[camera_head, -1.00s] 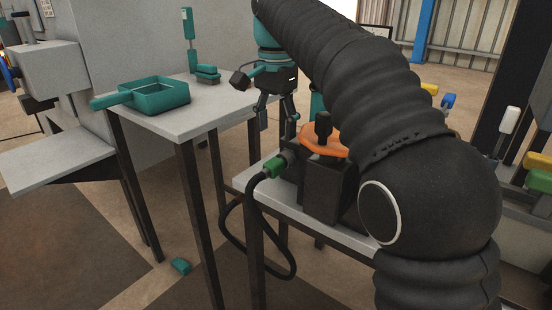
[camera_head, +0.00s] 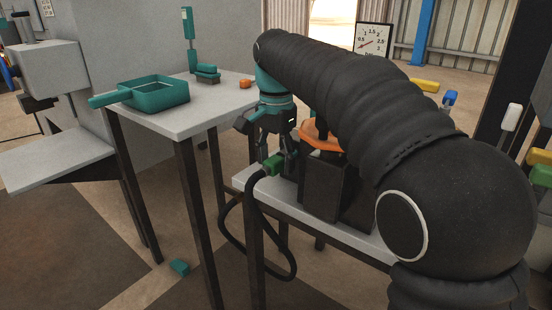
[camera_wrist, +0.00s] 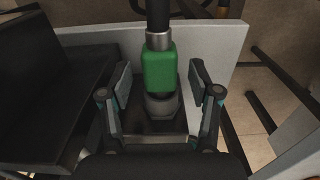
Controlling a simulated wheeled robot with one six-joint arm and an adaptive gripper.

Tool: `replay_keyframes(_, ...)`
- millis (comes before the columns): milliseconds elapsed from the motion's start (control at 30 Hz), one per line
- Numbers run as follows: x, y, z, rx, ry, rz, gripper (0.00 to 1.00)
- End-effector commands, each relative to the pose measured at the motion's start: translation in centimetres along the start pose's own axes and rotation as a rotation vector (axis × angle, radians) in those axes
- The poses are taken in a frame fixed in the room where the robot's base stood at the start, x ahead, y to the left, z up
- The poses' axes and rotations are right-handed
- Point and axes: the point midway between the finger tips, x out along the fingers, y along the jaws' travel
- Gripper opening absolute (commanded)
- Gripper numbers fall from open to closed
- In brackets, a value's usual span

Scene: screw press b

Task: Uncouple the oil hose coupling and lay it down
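The green oil hose coupling (camera_head: 273,164) sits at the left end of the dark block on the low table, with the black hose (camera_head: 245,239) looping down from it. In the wrist view the coupling (camera_wrist: 159,68) is upright in the picture, with a grey collar and a grey fitting at its two ends. My gripper (camera_wrist: 160,88) is open, with one finger on each side of the coupling and a gap on both sides. In the head view my gripper (camera_head: 277,152) is just above and around the coupling, and partly hides it.
The low table (camera_head: 335,224) carries the dark block (camera_head: 323,187) with an orange handwheel (camera_head: 318,140), close to my arm. The higher table (camera_head: 190,125) at left holds a teal tray (camera_head: 155,94).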

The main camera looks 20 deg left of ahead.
Motion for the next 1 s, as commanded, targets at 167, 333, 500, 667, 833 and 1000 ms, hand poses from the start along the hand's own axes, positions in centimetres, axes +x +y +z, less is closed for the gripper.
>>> replay_keyframes(167, 0.0, 0.0, 0.0, 0.0, 0.0, 0.0, 0.17)
replay_keyframes(333, 0.0, 0.0, 0.0, 0.0, 0.0, 0.0, 0.23)
replay_keyframes(500, 0.0, 0.0, 0.0, 0.0, 0.0, 0.0, 0.0)
replay_keyframes(667, 0.0, 0.0, 0.1, 0.0, 0.0, 0.0, 0.0)
replay_keyframes(833, 0.0, 0.0, 0.6, -0.001, -0.001, 0.0, 0.0)
replay_keyframes(1000, 0.0, 0.0, 1.0, 0.0, -0.002, 0.001, 0.0)
